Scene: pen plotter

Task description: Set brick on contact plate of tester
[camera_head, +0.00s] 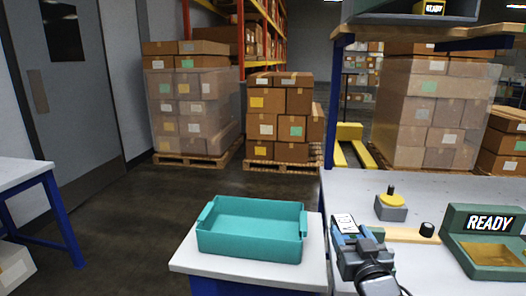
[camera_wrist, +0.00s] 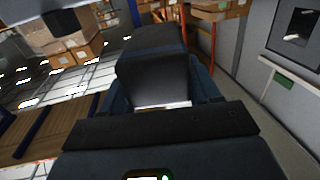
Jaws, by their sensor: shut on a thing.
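The tester (camera_head: 484,235) is a green device reading READY on the white bench at the right in the head view. Its gold contact plate (camera_head: 492,253) lies bare in the recess at its front. My gripper (camera_head: 345,238) is at the bench's left edge, left of the tester and apart from it. It is shut on the brick, whose white face with dark lettering (camera_head: 344,222) shows at the fingertips. In the wrist view a dark block (camera_wrist: 155,78), apparently the brick, sits between the fingers of my gripper (camera_wrist: 160,95). The rest of the brick is hidden.
A teal bin (camera_head: 250,247) stands on a white table left of my gripper. A blue post (camera_head: 329,120) supports the shelf above.

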